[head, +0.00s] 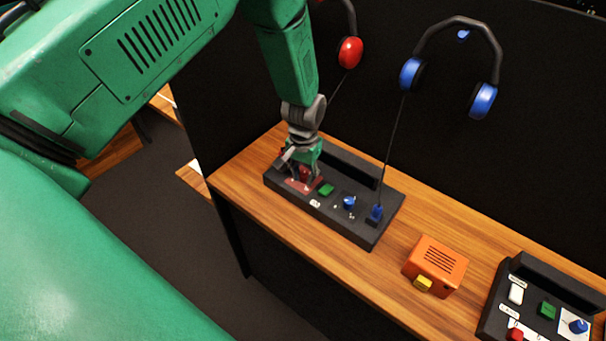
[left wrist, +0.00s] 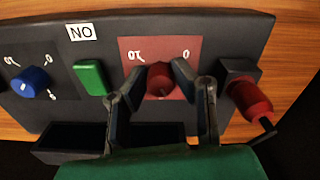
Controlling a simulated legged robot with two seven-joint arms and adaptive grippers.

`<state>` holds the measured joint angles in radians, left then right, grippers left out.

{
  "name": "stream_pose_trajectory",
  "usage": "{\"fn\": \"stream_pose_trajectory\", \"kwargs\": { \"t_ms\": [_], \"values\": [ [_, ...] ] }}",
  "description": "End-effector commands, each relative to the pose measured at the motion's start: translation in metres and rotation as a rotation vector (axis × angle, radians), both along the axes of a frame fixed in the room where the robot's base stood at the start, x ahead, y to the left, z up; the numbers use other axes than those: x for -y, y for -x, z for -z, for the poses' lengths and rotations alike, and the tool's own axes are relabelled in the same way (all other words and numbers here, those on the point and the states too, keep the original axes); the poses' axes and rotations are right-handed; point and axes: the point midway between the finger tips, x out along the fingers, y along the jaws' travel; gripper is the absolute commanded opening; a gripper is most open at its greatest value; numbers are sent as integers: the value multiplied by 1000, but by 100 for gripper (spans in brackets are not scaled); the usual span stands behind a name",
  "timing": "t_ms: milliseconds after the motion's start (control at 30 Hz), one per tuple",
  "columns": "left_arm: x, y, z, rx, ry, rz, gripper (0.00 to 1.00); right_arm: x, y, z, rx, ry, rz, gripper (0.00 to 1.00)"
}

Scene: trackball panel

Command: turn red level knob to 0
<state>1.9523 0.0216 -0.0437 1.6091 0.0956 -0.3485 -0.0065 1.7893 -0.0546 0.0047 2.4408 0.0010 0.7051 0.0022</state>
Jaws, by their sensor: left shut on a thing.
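The red level knob (left wrist: 159,78) stands on a red square plate (left wrist: 128,48) of the black panel, and the plate also shows in the head view (head: 297,186). In the left wrist view the plate is upside down, with 10 at the upper left and 0 at the upper right. My left gripper (left wrist: 158,72) is shut on the knob, one finger on each side. In the head view my left gripper (head: 303,174) comes down onto the panel's left end and largely hides the knob. I cannot tell where the knob points. My right gripper is not in view.
Beside the plate are a green switch (left wrist: 91,77), an ON label (left wrist: 81,32) and a blue knob (left wrist: 29,82). A red plug (left wrist: 250,99) sits close to one finger. An orange box (head: 436,262) and a second panel (head: 497,302) stand to the right. Headphones (head: 484,98) hang behind.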

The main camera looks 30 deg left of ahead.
Motion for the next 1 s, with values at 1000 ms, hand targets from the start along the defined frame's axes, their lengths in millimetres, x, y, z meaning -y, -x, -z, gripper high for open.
{"fn": "stream_pose_trajectory", "kwargs": {
  "t_ms": [1000],
  "values": [
    [-4, -9, -6, 22, 0, -966, 0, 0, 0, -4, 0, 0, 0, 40]
  ]
}}
